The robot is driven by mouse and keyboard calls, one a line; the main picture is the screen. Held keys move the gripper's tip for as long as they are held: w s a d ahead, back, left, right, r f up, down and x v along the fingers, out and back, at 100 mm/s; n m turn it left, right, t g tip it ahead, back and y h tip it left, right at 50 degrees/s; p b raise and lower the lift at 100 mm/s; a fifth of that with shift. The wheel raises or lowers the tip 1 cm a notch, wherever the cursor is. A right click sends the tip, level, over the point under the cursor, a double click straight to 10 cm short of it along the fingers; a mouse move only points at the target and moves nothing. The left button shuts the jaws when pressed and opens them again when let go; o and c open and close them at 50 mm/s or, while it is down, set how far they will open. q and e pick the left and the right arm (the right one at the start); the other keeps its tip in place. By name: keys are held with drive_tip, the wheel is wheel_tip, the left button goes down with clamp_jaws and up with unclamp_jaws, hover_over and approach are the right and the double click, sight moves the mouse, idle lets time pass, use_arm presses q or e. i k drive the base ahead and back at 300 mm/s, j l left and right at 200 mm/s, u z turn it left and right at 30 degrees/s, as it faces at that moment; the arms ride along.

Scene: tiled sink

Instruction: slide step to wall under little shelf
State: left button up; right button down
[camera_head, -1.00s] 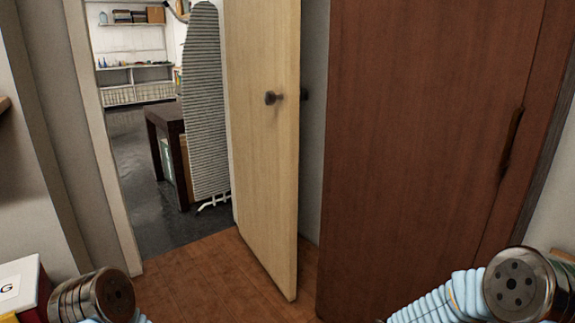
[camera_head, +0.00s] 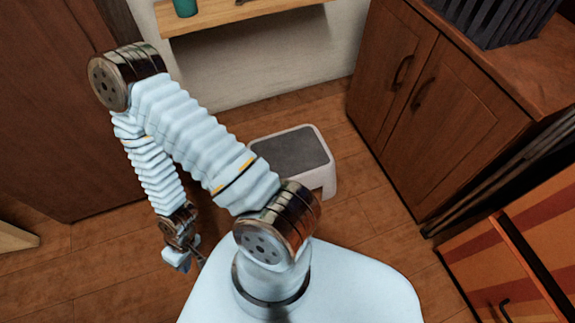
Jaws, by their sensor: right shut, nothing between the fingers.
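The step (camera_head: 297,152) is a low white stool with a dark grey top. It stands upright on the wooden floor, a gap away from the wall, and my arm hides its left front part. The little shelf (camera_head: 213,18) is a light wooden board on the wall at the top. The pale wall (camera_head: 262,68) below it is bare. My right gripper (camera_head: 198,258) is shut and empty, pointing down to the left of the step and nearer to me, apart from it. My left gripper is out of view.
A brown cabinet (camera_head: 400,85) with two doors stands right of the step. A tall dark wooden panel (camera_head: 50,110) is at the left. A striped orange drawer unit (camera_head: 510,250) is at the lower right. Floor between step and wall is clear.

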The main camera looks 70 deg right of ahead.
sight(301, 155)
drive_tip(key=z, duration=2.45)
drive_tip(key=i+j+z, duration=0.1)
drive_tip(key=j+z, duration=0.25)
drive_tip(key=z, duration=0.15)
drive_tip(key=j+z, duration=0.8)
drive_tip(key=z, duration=0.2)
